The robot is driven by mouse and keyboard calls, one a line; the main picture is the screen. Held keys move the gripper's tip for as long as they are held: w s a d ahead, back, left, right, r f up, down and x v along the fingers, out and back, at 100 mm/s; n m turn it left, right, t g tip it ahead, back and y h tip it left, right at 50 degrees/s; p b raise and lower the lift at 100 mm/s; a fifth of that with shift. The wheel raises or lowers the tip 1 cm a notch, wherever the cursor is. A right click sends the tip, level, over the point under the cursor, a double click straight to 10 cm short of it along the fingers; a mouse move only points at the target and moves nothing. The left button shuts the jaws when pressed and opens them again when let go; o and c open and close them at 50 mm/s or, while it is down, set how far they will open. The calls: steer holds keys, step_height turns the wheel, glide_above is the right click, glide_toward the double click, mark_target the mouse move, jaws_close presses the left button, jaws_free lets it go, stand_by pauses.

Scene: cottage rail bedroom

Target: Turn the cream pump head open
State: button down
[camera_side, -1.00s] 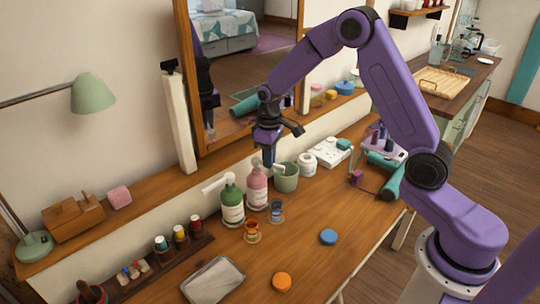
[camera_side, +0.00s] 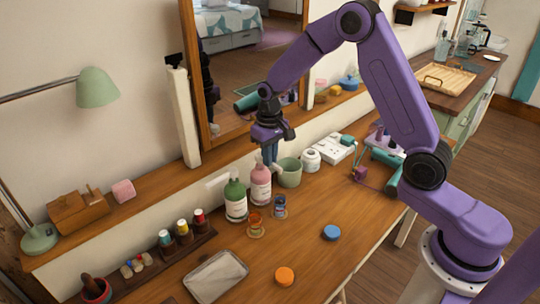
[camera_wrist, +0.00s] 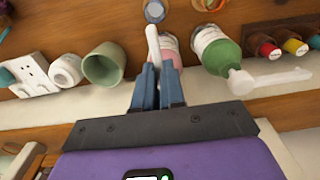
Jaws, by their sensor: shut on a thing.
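A pink bottle (camera_side: 261,187) with a pale cream pump head stands upright on the wooden desk. In the wrist view the cream pump head (camera_wrist: 153,42) has its long spout pointing to the top of the picture, with the pink bottle (camera_wrist: 171,48) below it. My gripper (camera_side: 270,160) is above the pink bottle, and its blue fingers (camera_wrist: 158,70) are shut on the pump head. The fingers hide its base, so I cannot tell exactly how it sits on the neck. A green bottle (camera_side: 236,203) with a white pump head (camera_wrist: 268,79) stands close beside it.
A green cup (camera_side: 290,174) stands close on the pink bottle's other side, with a white jar (camera_side: 311,160) beyond. Small orange and blue jars (camera_side: 280,207) stand in front. A mirror (camera_side: 240,75) rises behind. The front middle of the desk is mostly clear.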

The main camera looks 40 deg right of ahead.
steer(key=c, duration=1.2)
jaws_free()
step_height(320, 180, up, 17)
steer(key=shift+r, duration=0.2)
